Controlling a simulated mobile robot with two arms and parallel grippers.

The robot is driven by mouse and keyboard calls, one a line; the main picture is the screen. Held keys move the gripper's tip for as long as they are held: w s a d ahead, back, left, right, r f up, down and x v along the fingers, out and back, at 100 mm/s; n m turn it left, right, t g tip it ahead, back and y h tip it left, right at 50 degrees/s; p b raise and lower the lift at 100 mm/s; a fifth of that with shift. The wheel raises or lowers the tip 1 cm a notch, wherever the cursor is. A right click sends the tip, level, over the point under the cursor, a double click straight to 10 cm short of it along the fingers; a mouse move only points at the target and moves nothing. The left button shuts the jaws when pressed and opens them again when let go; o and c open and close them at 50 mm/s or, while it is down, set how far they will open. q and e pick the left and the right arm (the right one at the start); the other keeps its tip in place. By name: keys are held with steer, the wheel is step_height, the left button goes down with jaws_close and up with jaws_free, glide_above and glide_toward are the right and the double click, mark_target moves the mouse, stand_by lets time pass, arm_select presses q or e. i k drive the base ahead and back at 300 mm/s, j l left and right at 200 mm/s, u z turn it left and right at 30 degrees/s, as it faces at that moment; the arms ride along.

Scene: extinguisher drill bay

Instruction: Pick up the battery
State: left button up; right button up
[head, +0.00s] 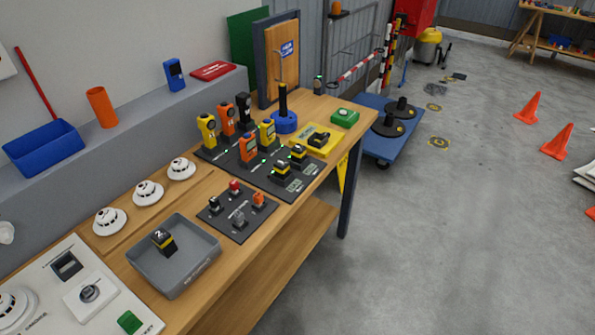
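A small black and yellow block marked "2" (164,241), which looks like a battery, sits in the grey tray (204,262) on the wooden workbench. Similar black and yellow blocks (281,169) stand on the right end of a dark charging board (219,160), and another dark block (318,139) lies on a yellow plate (330,148) behind them. I cannot tell which one the task means. Neither of my grippers shows in the head view.
A dark board (230,223) with small coloured parts lies between the tray and the charging board. Yellow and orange handheld devices (206,130) stand upright there. White detectors (148,192) line the bench's wall side. Open floor (440,240) lies to the right.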

mark_target(281, 166)
steer(key=u, duration=1.6)
steer(key=z, duration=1.6)
steer(key=l+u, duration=0.1)
steer(key=u, duration=0.55)
steer(key=i+l+u, duration=0.15)
steer(key=l+u, duration=0.2)
steer(key=l, duration=0.15)
steer(key=i+l+u, duration=0.1)
steer(key=l+u, duration=0.25)
steer(key=l, duration=0.2)
steer(key=l+u, duration=0.35)
steer(key=l, duration=0.2)
